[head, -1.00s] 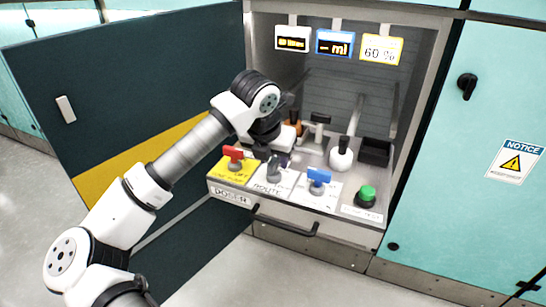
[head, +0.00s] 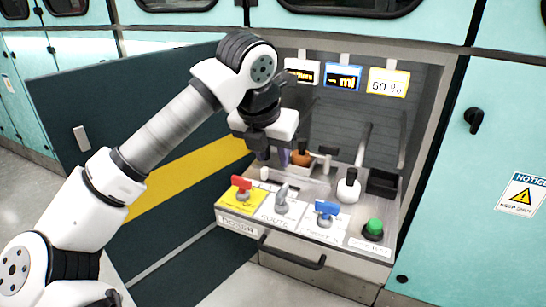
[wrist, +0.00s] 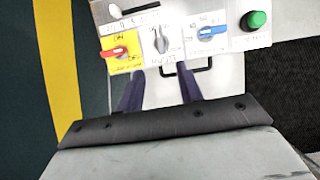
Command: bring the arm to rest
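My arm reaches up from the lower left in the head view. My gripper (head: 272,156) hangs above the left part of the dosing station. In the wrist view its two purple fingers (wrist: 159,76) stand apart with nothing between them. Below and beyond it is the control panel (head: 237,225), with a red knob (head: 242,183), a grey knob (head: 281,199), a blue knob (head: 327,210) and a green button (head: 374,227). The gripper appears clear of the knobs.
Behind the panel are an amber bottle (head: 301,156), a white bottle (head: 348,188) and a black bin (head: 383,183). Three displays (head: 344,77) hang above. An open dark door (head: 100,105) with a yellow stripe stands at the left, behind my arm. A handle (head: 291,256) juts out in front.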

